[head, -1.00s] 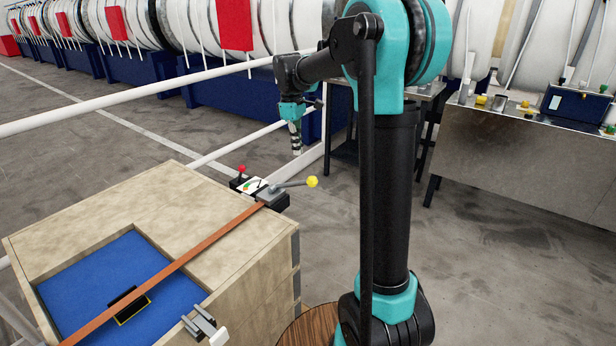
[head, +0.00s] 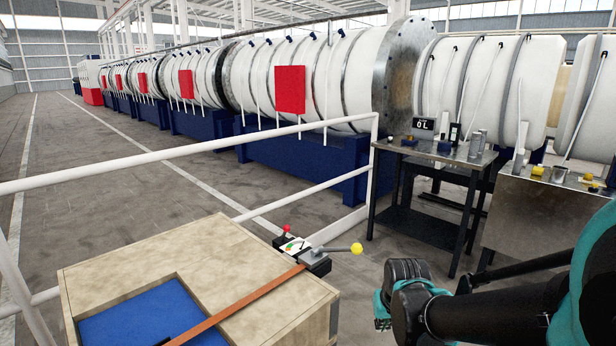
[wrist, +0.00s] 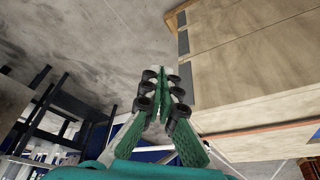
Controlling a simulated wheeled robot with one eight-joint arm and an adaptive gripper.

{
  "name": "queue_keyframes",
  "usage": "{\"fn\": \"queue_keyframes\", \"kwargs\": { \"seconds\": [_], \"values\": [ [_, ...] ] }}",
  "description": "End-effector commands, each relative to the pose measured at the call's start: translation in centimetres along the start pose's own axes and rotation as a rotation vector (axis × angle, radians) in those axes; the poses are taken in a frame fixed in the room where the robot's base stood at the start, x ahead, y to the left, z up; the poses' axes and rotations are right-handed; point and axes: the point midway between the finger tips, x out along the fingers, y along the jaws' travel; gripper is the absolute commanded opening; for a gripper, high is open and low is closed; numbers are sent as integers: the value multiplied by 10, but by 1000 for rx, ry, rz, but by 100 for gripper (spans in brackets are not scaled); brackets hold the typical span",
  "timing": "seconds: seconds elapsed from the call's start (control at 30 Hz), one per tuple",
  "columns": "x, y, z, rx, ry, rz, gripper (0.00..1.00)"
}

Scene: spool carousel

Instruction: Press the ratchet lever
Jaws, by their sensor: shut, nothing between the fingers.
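The ratchet lever (head: 338,251) is a grey arm with a yellow ball knob. It points right from a dark ratchet body (head: 316,263) at the far right corner of a wooden crate (head: 230,240). An orange-brown strap (head: 245,303) runs from the ratchet across the crate. My gripper (wrist: 163,76) is shut and empty in the wrist view, beside the crate (wrist: 255,55) and apart from it. In the head view my wrist is at the lower right, to the right of the lever and clear of it; the fingers cannot be made out there. I cannot pick out the lever in the wrist view.
A gauge with a red knob (head: 286,229) sits beside the ratchet. White railings (head: 300,183) run behind the crate. A dark metal table (head: 440,152) and a steel bench (head: 545,210) stand at the right. Bare floor lies between crate and table.

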Motion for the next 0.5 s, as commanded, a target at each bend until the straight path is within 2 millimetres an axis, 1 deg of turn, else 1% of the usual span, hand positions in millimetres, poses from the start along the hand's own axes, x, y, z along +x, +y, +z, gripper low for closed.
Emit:
{"fn": "queue_keyframes", "kwargs": {
  "seconds": [0.1, 0.37, 0.47, 0.5],
  "values": [
    [1, 0, 4, 12, 6, 0, 0],
    [0, 0, 0, 6, 3, -2, 0],
    [-4, -2, -16, -15, -3, -12, 0],
    [-7, -3, -28, -31, -8, -19, 0]
  ]
}}
